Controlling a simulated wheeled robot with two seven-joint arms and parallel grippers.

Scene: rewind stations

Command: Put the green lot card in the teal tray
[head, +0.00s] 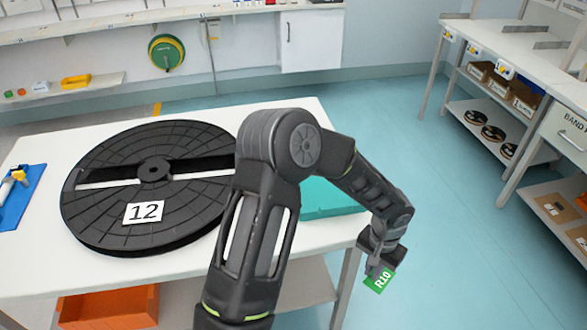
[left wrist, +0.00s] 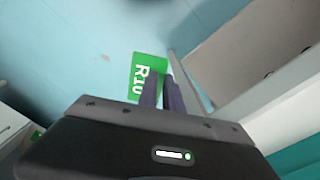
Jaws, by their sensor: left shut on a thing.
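The green lot card (head: 379,280) is marked R10. My left gripper (head: 371,270) is shut on it and holds it out past the right edge of the white table, over the floor. In the left wrist view the card (left wrist: 148,76) shows at the tips of the closed fingers (left wrist: 164,92). The teal tray (head: 328,198) lies on the right part of the table, partly hidden behind my left arm. A teal surface also shows at the lower right of the left wrist view. My right gripper is not in view.
A large black reel (head: 100,215) labelled 12 takes up the table's middle. A blue board (head: 20,200) lies at its left end. An orange bin (head: 108,308) is under the table (head: 290,112). Shelving with boxes and reels (head: 525,100) stands at the right, with open floor between.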

